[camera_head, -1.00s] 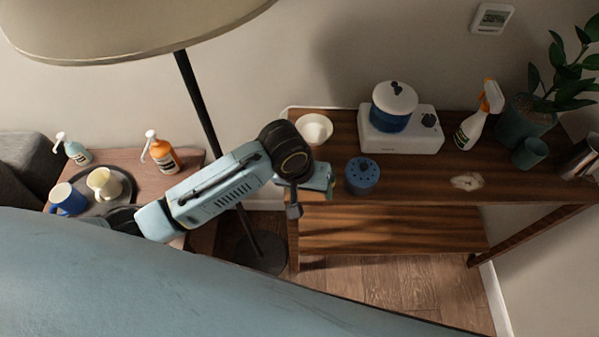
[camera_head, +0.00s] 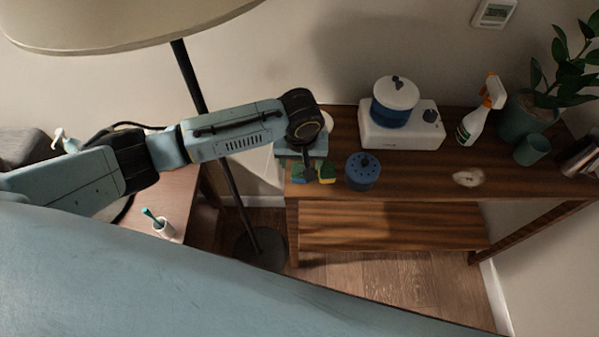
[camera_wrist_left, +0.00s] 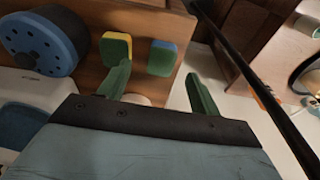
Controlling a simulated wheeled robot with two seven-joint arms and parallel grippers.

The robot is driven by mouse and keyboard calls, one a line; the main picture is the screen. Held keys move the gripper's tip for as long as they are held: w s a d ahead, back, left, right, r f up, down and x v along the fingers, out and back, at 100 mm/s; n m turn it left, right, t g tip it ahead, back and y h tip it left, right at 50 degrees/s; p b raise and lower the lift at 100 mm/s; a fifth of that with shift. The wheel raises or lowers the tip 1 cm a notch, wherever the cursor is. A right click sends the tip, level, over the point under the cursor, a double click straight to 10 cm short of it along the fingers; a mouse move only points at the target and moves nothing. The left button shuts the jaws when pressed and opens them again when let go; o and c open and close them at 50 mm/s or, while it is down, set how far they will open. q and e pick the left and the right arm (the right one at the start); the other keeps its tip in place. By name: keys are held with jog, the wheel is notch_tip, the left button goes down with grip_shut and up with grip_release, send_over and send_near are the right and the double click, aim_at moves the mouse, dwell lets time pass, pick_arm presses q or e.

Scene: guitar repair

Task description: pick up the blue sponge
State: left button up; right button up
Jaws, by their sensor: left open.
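My left gripper (camera_wrist_left: 158,72) is open and empty. Its green fingers spread to either side of the blue sponge in the picture, with the sponge ahead of the gap; whether they reach around it I cannot tell. In the head view my left gripper (camera_head: 308,165) largely hides the blue sponge. My right gripper is not in view.
A blue jar with holes (camera_head: 362,171) stands close to the right of the sponges on the wooden shelf unit (camera_head: 410,180). Behind it are a white device (camera_head: 403,135) and a spray bottle (camera_head: 481,112). A black lamp pole (camera_head: 229,175) stands left of the unit.

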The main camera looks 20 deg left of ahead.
aim_at(299, 169)
pick_arm(q)
jog(key=f, duration=0.1)
jog(key=w+f, duration=0.1)
jog(key=f, duration=0.1)
jog(key=f+b, duration=0.1)
jog(key=f, duration=0.1)
jog(key=shift+w+a+f, duration=0.2)
jog(key=shift+a+f, duration=0.05)
jog(key=shift+a, duration=0.1)
jog(key=c, duration=1.1)
